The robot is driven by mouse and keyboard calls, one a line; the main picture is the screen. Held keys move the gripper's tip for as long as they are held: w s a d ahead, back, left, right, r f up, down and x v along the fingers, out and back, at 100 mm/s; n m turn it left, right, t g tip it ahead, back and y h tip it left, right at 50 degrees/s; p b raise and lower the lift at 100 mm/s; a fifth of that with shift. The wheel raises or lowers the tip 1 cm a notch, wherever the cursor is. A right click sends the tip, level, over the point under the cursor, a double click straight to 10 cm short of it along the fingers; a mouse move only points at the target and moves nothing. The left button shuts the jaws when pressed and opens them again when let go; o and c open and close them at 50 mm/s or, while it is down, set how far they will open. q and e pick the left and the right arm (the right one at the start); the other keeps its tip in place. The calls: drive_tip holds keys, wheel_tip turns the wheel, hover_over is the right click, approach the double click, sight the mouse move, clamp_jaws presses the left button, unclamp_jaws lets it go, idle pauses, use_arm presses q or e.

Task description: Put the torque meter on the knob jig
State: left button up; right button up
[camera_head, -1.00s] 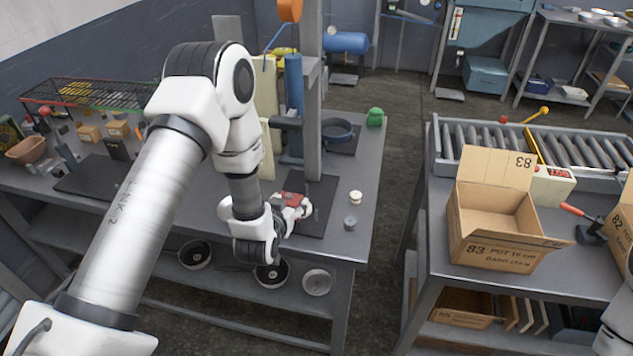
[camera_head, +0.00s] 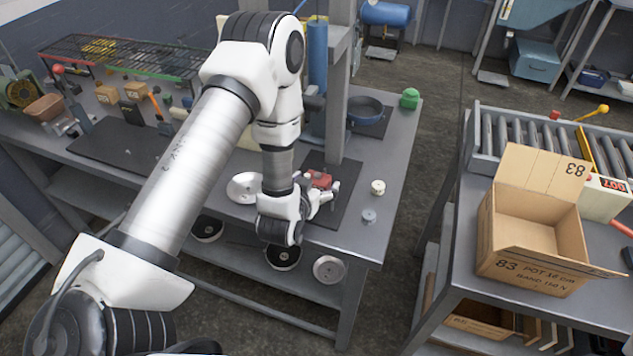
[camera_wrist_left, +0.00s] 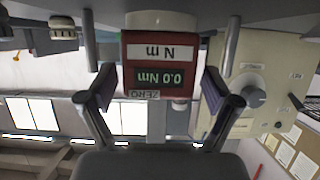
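The torque meter is a small red box (camera_head: 319,180) on the dark mat near the front of the left bench. In the left wrist view the torque meter (camera_wrist_left: 160,52) appears upside down, with a display of 0.0 Nm. My left gripper (camera_head: 322,198) is low at the meter's near side. In the wrist view the left gripper (camera_wrist_left: 158,88) is open, one finger on either side of the meter, with small gaps showing. A cream round knob-like piece (camera_head: 378,187) and a grey one (camera_head: 369,215) stand right of the meter. I cannot tell which thing is the knob jig. My right gripper is out of view.
A grey post (camera_head: 338,95) rises behind the meter. A blue ring-shaped pan (camera_head: 366,110) and a green object (camera_head: 410,98) stand farther back. A white round lid (camera_head: 244,187) lies left of the gripper. An open carton (camera_head: 535,250) stands on the right bench across a floor gap.

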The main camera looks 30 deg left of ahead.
use_arm(q)
drive_tip(key=b+v, duration=0.1)
drive_tip(key=v, duration=0.3)
drive_tip(key=shift+s+d+b, duration=0.15)
drive_tip(key=shift+s+b, duration=0.25)
drive_tip(key=shift+s, duration=0.05)
drive_tip(key=s+r+p, duration=0.2)
drive_tip(key=shift+d+r+p, duration=0.1)
drive_tip(key=shift+d+p, duration=0.15)
drive_tip(key=shift+p, duration=0.05)
drive_tip(key=s+d+f+m+g+h+p, duration=0.1)
drive_tip(key=s+d+f+g+p, duration=0.1)
drive_tip(key=s+f+g, duration=0.4)
drive_tip(key=s+d+f+m+g+h+p, duration=0.1)
drive_tip(key=s+d+f+g, duration=0.4)
drive_tip(key=s, duration=1)
wheel_tip(320, 180, down, 3)
drive_tip(key=shift+s+r+g+h+p, duration=0.3)
drive_tip(key=shift+g+h+p, duration=0.2)
drive_tip(key=shift+g+p, duration=0.6)
drive_tip(key=shift+a+f, duration=0.1)
